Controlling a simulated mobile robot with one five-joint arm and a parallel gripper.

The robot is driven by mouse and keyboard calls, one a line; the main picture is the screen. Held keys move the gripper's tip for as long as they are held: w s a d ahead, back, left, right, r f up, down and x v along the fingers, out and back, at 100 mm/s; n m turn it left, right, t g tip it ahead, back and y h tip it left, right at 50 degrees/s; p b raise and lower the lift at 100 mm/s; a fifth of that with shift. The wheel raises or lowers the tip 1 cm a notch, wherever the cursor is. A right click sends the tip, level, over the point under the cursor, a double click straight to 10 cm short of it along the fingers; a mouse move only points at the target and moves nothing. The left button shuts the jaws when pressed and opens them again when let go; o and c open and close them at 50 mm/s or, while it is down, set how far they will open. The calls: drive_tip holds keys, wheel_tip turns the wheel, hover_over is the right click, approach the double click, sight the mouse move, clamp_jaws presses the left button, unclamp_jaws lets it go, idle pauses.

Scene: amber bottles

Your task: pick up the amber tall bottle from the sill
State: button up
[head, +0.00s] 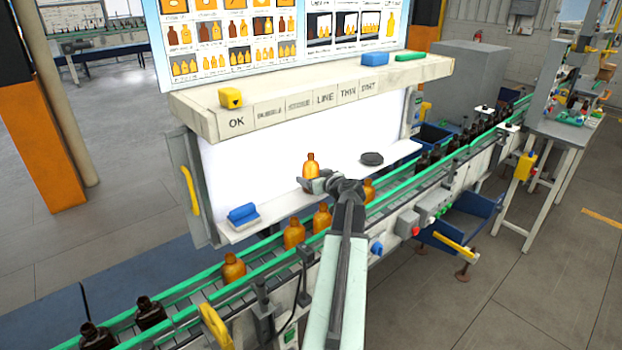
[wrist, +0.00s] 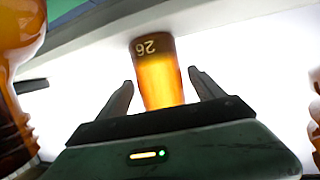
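The amber tall bottle (head: 311,162) stands upright at the sill (head: 275,212) in the head view, in front of the bright white panel. Its lower part is hidden by my gripper (head: 314,184). In the wrist view the amber bottle (wrist: 160,78), marked "26", lies between the two fingers of my gripper (wrist: 161,92). The fingers are open, with a narrow bright gap on each side of the bottle. I cannot tell how far the bottle reaches between the fingers in depth.
Amber bottles (head: 294,234) stand on the green-railed conveyor (head: 190,290) in front of the sill, close under my arm. A blue brush-like block (head: 243,215) and a dark round item (head: 371,159) sit on the sill. A shelf (head: 300,105) overhangs it.

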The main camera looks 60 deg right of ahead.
sight(313, 163)
drive_tip(key=c, duration=1.3)
wheel_tip(313, 163, up, 10)
drive_tip(key=p, duration=1)
drive_tip(key=shift+r, duration=0.15)
